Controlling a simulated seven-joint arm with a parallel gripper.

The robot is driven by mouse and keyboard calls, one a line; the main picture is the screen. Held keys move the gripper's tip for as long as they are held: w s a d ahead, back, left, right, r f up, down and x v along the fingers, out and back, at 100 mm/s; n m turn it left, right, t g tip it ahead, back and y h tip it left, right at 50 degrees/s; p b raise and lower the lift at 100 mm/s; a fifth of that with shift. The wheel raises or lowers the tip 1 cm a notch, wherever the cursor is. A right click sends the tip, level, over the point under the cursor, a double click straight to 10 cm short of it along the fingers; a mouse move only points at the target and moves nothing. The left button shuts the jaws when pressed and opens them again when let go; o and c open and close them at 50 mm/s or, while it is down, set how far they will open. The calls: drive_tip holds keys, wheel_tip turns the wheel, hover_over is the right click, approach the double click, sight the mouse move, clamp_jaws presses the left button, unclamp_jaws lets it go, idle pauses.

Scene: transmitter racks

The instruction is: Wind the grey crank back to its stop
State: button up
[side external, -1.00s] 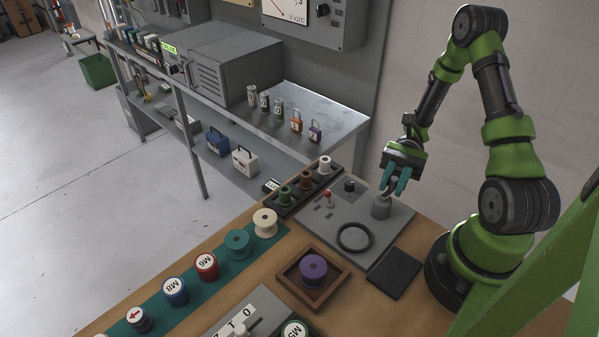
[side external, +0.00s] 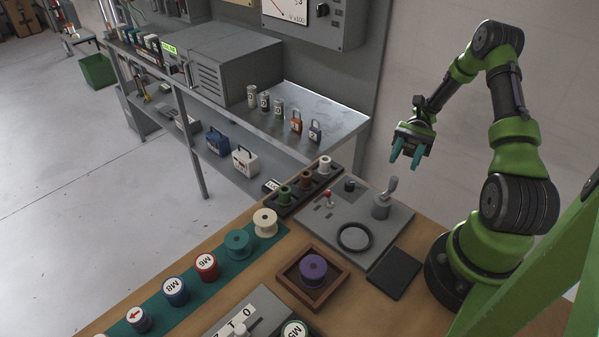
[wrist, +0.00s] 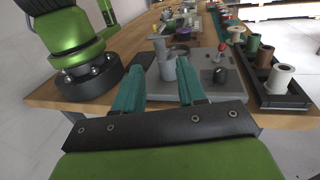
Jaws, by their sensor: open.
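The grey crank (side external: 383,203) stands on the grey panel plate (side external: 330,233) at the back right of the workbench. Its handle rises from a round grey base, and nothing touches it. It also shows in the wrist view (wrist: 164,62), beyond and between my fingers. My gripper (side external: 406,151) is open and empty. It hangs in the air above the crank and a little to its right, clear of it. In the wrist view my two teal fingers (wrist: 160,92) are spread apart.
The plate also carries a red-tipped lever (side external: 329,197), a black knob (side external: 349,184) and a dark ring (side external: 355,237). A black rack with several spools (side external: 305,186) borders it. A purple spool (side external: 313,268) sits in a wooden tray. A dark pad (side external: 394,272) lies in front.

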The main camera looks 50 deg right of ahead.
drive_tip(key=shift+v, duration=1.3)
drive_tip(key=a+r+n+t+h, duration=1.1)
drive_tip(key=a+r+h, duration=0.4)
drive_tip(key=a+r, duration=0.3)
drive_tip(key=shift+s+a+t, duration=0.3)
drive_tip(key=shift+s+a, duration=0.05)
drive_tip(key=shift+a, duration=0.2)
drive_tip(key=shift+o, duration=0.4)
drive_tip(key=shift+r, duration=0.15)
